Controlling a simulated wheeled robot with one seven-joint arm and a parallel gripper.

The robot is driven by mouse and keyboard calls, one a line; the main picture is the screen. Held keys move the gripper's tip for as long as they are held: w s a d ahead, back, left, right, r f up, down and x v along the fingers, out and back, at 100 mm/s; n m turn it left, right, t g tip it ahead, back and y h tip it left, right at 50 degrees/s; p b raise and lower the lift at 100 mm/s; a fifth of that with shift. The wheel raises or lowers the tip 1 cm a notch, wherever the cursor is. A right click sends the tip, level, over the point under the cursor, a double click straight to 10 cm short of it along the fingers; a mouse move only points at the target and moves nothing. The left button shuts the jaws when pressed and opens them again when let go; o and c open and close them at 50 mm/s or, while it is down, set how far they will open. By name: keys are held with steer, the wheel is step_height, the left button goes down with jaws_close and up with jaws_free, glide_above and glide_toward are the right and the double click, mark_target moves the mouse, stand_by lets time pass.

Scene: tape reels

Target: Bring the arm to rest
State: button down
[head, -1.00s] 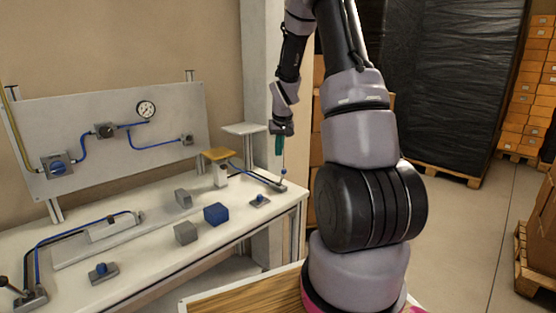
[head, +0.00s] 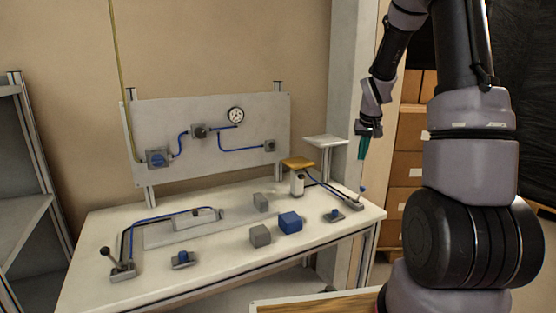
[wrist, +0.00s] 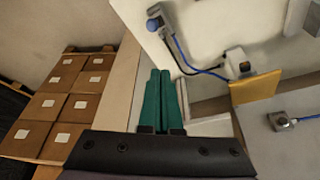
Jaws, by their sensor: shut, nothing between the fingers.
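My gripper (head: 363,147) is at the right end of the white workbench (head: 100,228), above its surface and beside the grey post. Its green fingers point down in the head view. The wrist view shows the two green fingers (wrist: 158,98) side by side, shut with nothing between them. My arm rises at the right of the head view and bends over toward the bench.
A blue block (head: 290,222) and two grey blocks (head: 260,236) lie on the bench. Stacked boxes (head: 408,145) are behind; a shelf (head: 20,200) stands left.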

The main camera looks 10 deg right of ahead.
steer(key=s+a+r, duration=0.4)
steer(key=s+r, duration=0.2)
steer(key=r, duration=0.3)
steer(key=s+a+r+t+y, duration=0.1)
steer(key=s+a+r, duration=0.2)
steer(key=s, duration=0.4)
steer(key=s+a+r+m+t+y, duration=0.1)
steer(key=s+a+r, duration=0.3)
steer(key=s, duration=0.4)
steer(key=s+a+r+t, duration=0.1)
steer(key=s+a+r, duration=0.2)
steer(key=s, duration=0.4)
steer(key=shift+s+a+r+m+y, duration=0.3)
steer(key=shift+s+r+y, duration=0.1)
steer(key=shift+r, duration=0.3)
